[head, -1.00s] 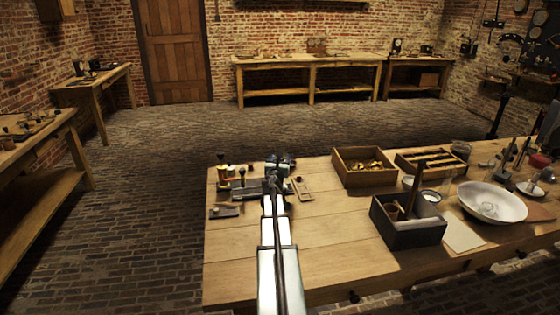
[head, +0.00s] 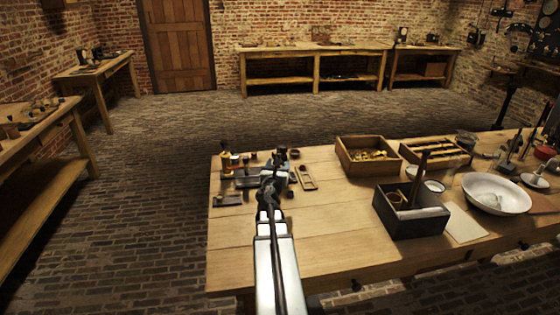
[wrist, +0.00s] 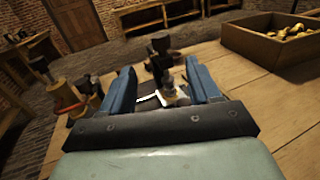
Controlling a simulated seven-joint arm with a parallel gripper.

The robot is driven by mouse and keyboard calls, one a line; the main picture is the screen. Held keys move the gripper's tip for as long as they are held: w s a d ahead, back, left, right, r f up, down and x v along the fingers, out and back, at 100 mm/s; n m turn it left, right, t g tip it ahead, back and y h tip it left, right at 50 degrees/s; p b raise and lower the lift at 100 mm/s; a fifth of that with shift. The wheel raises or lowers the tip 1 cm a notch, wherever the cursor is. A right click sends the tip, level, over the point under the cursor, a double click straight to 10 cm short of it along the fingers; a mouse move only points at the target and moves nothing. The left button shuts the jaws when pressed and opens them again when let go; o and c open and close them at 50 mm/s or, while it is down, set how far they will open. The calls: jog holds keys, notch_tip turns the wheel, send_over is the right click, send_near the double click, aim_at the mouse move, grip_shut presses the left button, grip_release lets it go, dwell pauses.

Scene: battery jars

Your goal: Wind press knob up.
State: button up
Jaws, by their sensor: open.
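The small dark press with its knob (head: 281,153) stands near the far left part of the workbench, just beyond my gripper. In the wrist view the dark upright knob (wrist: 161,45) shows between and beyond the fingertips. My gripper (wrist: 160,72) is open, with its two blue fingers apart on either side of the press in that picture. I cannot tell whether either finger touches it. In the head view my gripper (head: 270,184) covers the lower part of the press.
Brass-and-dark pieces (head: 228,160) stand left of the press. A small wooden piece (head: 306,178) lies to its right. A wooden box of brass parts (head: 350,166) and a dark caddy (head: 405,222) stand further right. The bench's near left is clear.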

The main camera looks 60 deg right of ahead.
aim_at(284, 151)
jog(key=shift+a, duration=0.15)
jog(key=w+a, duration=0.3)
jog(key=w, duration=0.9)
jog(key=s+d+m+g+h, duration=0.2)
jog(key=s+d+m+g, duration=0.25)
jog(key=s+g, duration=0.25)
jog(key=d, duration=0.8)
jog(key=w+d, duration=0.1)
jog(key=d, duration=0.4)
jog(key=shift+r, duration=0.15)
